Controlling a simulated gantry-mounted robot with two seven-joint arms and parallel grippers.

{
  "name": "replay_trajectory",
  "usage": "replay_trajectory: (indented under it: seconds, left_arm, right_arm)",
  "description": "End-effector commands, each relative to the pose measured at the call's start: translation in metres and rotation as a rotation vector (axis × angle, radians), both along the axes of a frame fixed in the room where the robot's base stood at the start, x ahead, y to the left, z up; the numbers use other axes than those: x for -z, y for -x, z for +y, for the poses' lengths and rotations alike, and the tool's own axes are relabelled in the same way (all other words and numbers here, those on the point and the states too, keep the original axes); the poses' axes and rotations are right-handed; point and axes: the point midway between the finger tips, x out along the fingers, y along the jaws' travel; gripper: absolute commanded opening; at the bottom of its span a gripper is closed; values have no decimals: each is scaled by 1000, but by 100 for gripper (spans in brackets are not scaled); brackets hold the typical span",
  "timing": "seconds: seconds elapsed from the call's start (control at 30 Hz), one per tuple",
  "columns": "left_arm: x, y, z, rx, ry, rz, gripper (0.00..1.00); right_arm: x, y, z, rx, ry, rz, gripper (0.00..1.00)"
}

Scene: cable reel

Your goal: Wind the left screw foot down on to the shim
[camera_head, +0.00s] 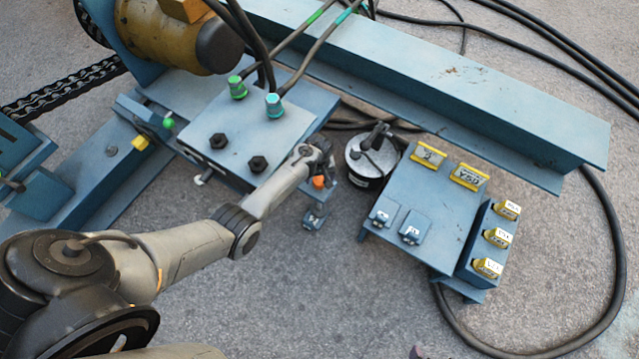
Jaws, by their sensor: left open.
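A blue steel box (235,135) with two dark hex bolts and two cable glands on top stands at upper centre. A small silver screw end (201,180) sticks out at its front left edge; I cannot tell whether it is the left screw foot. A small blue-grey foot-like part (315,214) stands below the box's right end. I cannot make out a shim. My left gripper (320,170) is open, at the box's right front corner, by a small orange part; its fingertips are mostly hidden. My right gripper is not in view.
A blue bench (425,205) with yellow-labelled blocks stands right of centre. A round black-and-silver canister (370,160) sits between it and the box. A long blue beam (450,80) crosses the back. Black cable (615,250) loops on the right; bare concrete lies in front.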

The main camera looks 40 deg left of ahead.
Motion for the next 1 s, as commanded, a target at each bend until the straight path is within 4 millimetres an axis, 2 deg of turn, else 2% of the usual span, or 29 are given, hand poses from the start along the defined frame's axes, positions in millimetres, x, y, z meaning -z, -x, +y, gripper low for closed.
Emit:
replay_trajectory:
  seconds: [0.03, 0.2, 0.67, 1.0]
  left_arm:
    - [11, 0, 0, 0, -1, -1, 79]
    - [25, -1, 1, 0, -1, -2, 79]
    - [30, -1, 1, 0, 0, -1, 77]
    - [30, 0, 0, 0, 0, -1, 25]
  right_arm:
    - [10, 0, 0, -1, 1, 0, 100]
    - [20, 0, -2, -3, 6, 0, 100]
    - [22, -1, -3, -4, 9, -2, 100]
    - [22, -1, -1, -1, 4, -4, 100]
